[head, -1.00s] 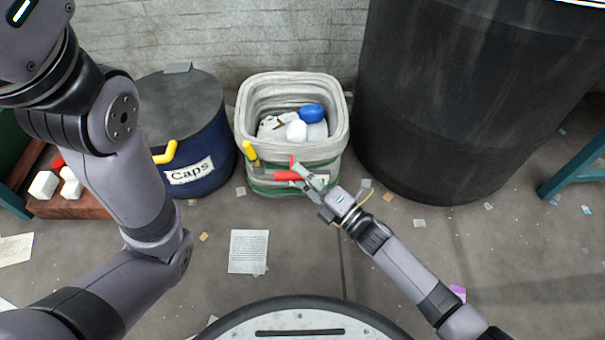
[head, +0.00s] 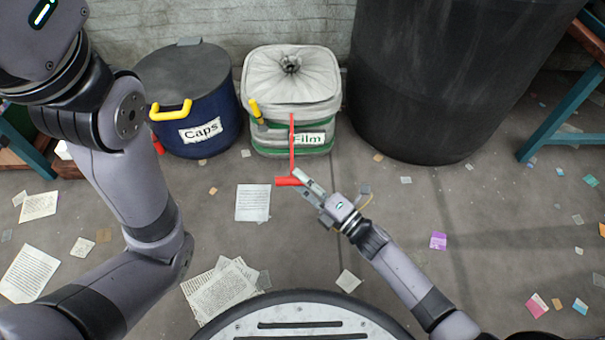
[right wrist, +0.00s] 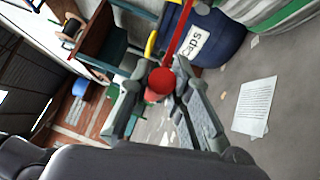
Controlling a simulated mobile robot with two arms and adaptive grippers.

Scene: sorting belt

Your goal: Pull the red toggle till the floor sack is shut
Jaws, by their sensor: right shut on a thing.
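The floor sack (head: 270,125), white and green with a "Film" label, stands by the wall in the head view. Its cloth top is gathered shut into a small puckered knot (head: 290,66), and its contents are hidden. The red toggle (head: 288,181) hangs out in front of the sack on a taut red strap (head: 292,140). My right gripper (head: 305,185) is shut on the toggle. In the right wrist view the toggle (right wrist: 160,82) sits between the fingers, with the strap running up from it. My left arm shows at the left, but its gripper is out of view.
A blue "Caps" bin (head: 205,110) with a grey lid and yellow handle stands left of the sack. A large black drum (head: 410,90) stands to the right. Papers (head: 225,285) and scraps lie on the floor. A teal-legged bench (head: 560,110) is at far right.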

